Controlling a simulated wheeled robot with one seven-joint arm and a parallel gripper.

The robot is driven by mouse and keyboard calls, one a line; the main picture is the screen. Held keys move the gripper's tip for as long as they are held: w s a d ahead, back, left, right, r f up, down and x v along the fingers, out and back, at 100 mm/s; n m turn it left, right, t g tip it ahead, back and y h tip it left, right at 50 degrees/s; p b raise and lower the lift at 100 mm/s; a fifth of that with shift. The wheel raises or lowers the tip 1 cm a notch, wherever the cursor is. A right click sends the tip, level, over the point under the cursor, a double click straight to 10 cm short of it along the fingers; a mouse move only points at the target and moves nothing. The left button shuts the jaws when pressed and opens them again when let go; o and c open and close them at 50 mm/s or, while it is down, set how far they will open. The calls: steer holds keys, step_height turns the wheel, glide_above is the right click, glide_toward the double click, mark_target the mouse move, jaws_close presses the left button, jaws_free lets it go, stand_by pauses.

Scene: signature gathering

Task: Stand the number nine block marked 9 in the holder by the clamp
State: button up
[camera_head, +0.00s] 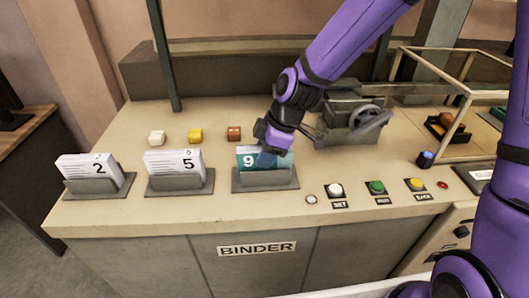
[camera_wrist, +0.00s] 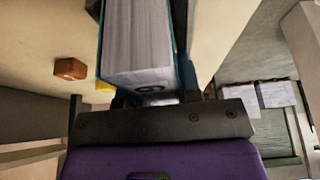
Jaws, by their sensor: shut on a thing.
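The number nine block (camera_head: 280,160), teal-covered with white pages and marked 9, stands upright in the grey holder (camera_head: 266,181) on the right of a row of holders. This holder is the nearest one to the clamp (camera_head: 350,115). My gripper (camera_head: 266,157) is above the holder and shut on the block. In the wrist view the block (camera_wrist: 138,35) shows its page edges between the fingers, with the 9 near the gripper's base. The block's lower edge is hidden by the holder front, so I cannot tell whether it rests on the bottom.
Holders with blocks marked 2 (camera_head: 92,168) and 5 (camera_head: 175,163) stand to the left. Small white (camera_head: 157,137), yellow (camera_head: 195,135) and brown (camera_head: 234,133) blocks lie behind. Push buttons (camera_head: 376,187) line the front right. A framed case (camera_head: 440,75) is at the back right.

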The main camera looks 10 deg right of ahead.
steer(key=o, duration=1.1)
steer(key=shift+c, duration=0.2)
steer(key=v, duration=1.2)
steer(key=shift+r, duration=0.1)
steer(key=shift+d, duration=0.1)
steer(key=s+d+r+m+t+h, duration=0.2)
steer(key=s+d+r+m, duration=0.4)
steer(key=s+d+m, duration=0.2)
steer(key=s+d+r+m+t+h, duration=0.2)
steer(key=s+d+r+m, duration=0.3)
steer(key=s+d+m, duration=0.4)
steer(key=shift+s+d+r+m+t, duration=0.3)
steer(key=shift+s+d+r+t, duration=0.25)
steer(key=shift+d, duration=0.9)
steer(key=shift+s+f, duration=0.1)
steer(key=shift+f, duration=0.05)
